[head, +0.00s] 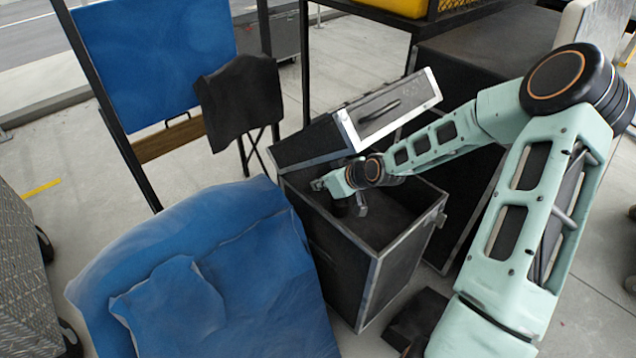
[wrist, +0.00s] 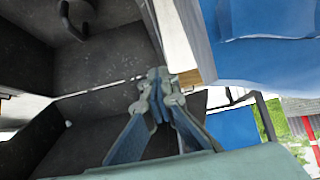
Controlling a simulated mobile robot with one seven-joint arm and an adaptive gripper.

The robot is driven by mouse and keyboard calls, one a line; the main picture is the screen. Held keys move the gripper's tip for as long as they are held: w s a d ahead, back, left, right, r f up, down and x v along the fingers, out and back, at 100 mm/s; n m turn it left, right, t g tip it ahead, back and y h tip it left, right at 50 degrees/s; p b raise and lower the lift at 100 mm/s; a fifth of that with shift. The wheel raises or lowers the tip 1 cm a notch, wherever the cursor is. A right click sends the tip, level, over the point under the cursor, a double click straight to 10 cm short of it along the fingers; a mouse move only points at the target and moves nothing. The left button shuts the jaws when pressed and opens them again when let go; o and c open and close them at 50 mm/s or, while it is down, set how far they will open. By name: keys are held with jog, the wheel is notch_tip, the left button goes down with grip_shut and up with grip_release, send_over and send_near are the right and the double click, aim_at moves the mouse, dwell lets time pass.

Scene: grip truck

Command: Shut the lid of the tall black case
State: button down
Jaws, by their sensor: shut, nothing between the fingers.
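The tall black case (head: 342,262) has silver edges and stands upright in the middle of the head view, its top open. Its lid (head: 307,143) is raised and tilted above the back left of the opening. The lid has a pale silver-edged end face with a dark handle. My gripper (head: 326,186) is over the opening, below the lid, near the case's left rim. In the wrist view my gripper (wrist: 158,82) is shut and empty, close to a dark edge. I cannot tell whether it touches the lid or rim.
A blue draped bundle (head: 215,270) stands close at the case's left. A blue panel (head: 155,60) and a black-covered stand (head: 240,95) are behind it. Another large dark case (head: 470,60) is behind right. A low dark box (head: 416,318) lies at the front right.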

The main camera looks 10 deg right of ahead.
jog(key=shift+s+d+f+b, duration=0.35)
jog(key=shift+s+f, duration=0.2)
jog(key=shift+f, duration=0.15)
jog(key=shift+s+d+f+b, duration=0.2)
jog(key=shift+s+d+f, duration=0.15)
jog(key=shift+s+f, duration=0.3)
jog(key=c, duration=2.7)
grip_release()
jog(key=shift+w, duration=0.1)
jog(key=o, duration=0.8)
jog(key=p+v, duration=0.8)
jog(key=v, duration=0.2)
jog(key=shift+p, duration=0.4)
jog(key=shift+f, duration=0.1)
